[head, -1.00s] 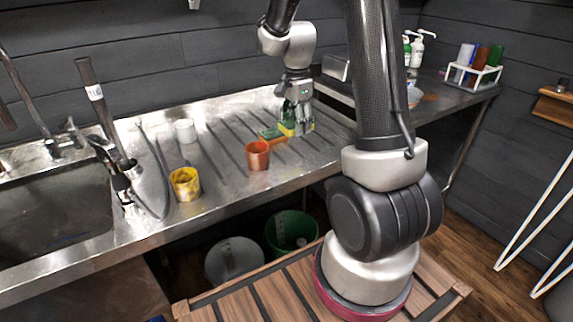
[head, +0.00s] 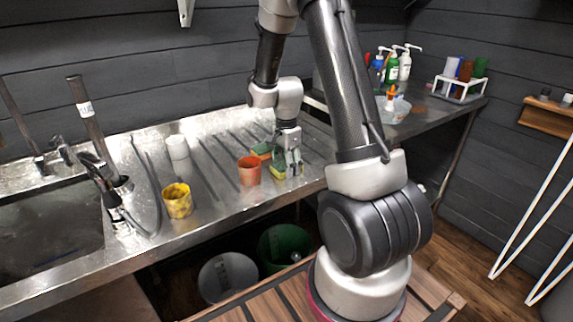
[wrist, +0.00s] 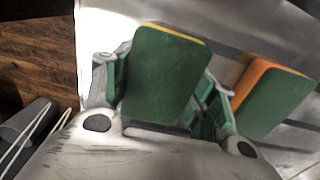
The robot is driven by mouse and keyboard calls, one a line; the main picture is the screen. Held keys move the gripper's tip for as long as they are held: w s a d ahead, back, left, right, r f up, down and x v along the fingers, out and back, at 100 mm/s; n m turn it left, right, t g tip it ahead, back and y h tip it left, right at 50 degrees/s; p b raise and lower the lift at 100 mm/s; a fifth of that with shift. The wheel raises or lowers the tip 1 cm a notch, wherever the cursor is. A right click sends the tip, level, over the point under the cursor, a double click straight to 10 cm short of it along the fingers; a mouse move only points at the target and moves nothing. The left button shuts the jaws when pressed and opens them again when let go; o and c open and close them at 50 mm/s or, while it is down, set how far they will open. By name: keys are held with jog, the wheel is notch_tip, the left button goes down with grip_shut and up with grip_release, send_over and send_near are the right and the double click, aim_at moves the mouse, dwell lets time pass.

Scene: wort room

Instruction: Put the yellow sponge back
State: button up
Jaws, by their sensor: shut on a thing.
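The yellow sponge (head: 279,171), with a green scouring face, is between the fingers of my gripper (head: 289,170). In the wrist view my gripper (wrist: 163,95) is shut on this sponge (wrist: 160,77); its green face fills the middle and a thin yellow edge shows on top. It is low over the steel drainboard, and I cannot tell if it touches. An orange sponge (head: 262,151) with a green face lies just behind it on the drainboard. The orange sponge also shows at the right of the wrist view (wrist: 268,98), apart from the held one.
An orange cup (head: 249,171) stands just left of the sponges. A yellow cup (head: 177,201) and a white cup (head: 177,147) stand farther left, by the sink (head: 45,225). Bottles (head: 392,66), a clear bowl (head: 394,108) and a white rack (head: 461,88) stand at the right.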

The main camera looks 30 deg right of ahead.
jog(key=o, duration=1)
jog(key=shift+o, duration=0.2)
jog(key=shift+r, duration=0.1)
jog(key=shift+r, duration=0.35)
notch_tip(320, 180, up, 16)
jog(key=s+a+n, duration=0.1)
jog(key=s+n, duration=0.1)
jog(key=s, duration=0.1)
jog(key=s+a+r+n+t, duration=0.2)
jog(key=s+r+n, duration=0.2)
jog(key=s+n, duration=0.3)
jog(key=s+a+r+n+t, duration=0.2)
jog(key=s+r+n, duration=0.2)
jog(key=s+n, duration=0.4)
jog(key=shift+s+r+n, duration=0.3)
jog(key=shift+s+r, duration=0.05)
jog(key=shift+s, duration=2.5)
